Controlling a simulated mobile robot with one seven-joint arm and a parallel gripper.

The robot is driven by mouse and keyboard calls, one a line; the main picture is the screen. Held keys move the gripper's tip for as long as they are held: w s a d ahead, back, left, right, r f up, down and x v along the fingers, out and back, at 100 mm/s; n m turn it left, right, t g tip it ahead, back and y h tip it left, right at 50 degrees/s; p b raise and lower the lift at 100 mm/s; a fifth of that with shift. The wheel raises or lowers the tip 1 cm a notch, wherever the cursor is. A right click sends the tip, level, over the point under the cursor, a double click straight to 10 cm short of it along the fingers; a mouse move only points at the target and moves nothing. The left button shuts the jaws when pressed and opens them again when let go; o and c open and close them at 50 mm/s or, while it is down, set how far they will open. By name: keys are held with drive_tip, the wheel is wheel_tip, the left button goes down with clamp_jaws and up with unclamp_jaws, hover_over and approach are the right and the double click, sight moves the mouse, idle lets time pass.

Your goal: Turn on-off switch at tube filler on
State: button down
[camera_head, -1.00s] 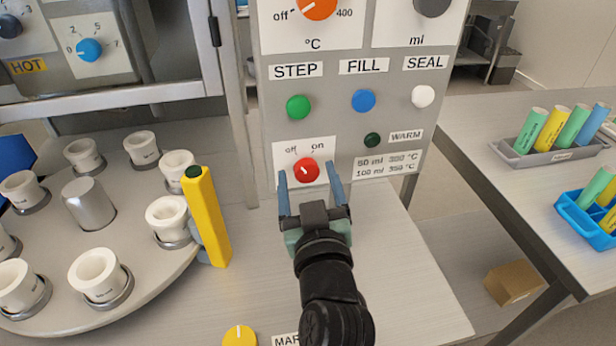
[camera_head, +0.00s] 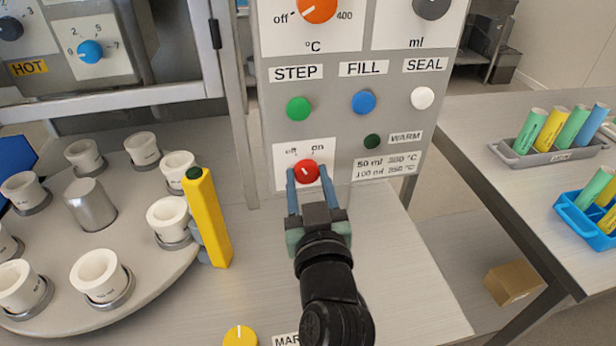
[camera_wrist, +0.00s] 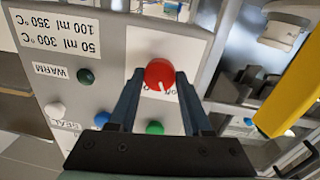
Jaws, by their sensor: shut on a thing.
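The red on-off switch (camera_head: 306,170) is a round knob on a white plate low on the tube filler's grey panel (camera_head: 330,120). Its white mark points up and left, towards "off"; "on" is printed to the upper right. My gripper (camera_head: 308,177) is shut on the switch, with one blue-grey finger on each side. In the wrist view the red switch (camera_wrist: 160,72) sits between the fingertips, and its white mark lies near the partly hidden "off" label. The fingers cover the lower sides of the switch in the head view.
Green STEP (camera_head: 298,108), blue FILL (camera_head: 363,102) and white SEAL (camera_head: 422,98) buttons sit above the switch. A dark green WARM lamp (camera_head: 372,141) is to its right. A yellow bar (camera_head: 208,220) stands left, by a turntable with white cups (camera_head: 98,275).

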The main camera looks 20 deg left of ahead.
drive_tip(key=m+p, duration=0.1)
drive_tip(key=m, duration=0.2)
drive_tip(key=m+p, duration=0.2)
drive_tip(key=shift+r+m+g+p, duration=0.2)
drive_tip(key=shift+m+g+p, duration=0.1)
drive_tip(key=shift+m, duration=0.1)
drive_tip(key=m+p, duration=0.2)
drive_tip(key=m, duration=0.2)
drive_tip(key=shift+d+f+m, duration=0.1)
drive_tip(key=shift+f+m, duration=0.05)
drive_tip(key=shift+m, duration=0.15)
drive_tip(key=shift+p, duration=0.35)
drive_tip(key=shift+c, duration=1.7)
unclamp_jaws()
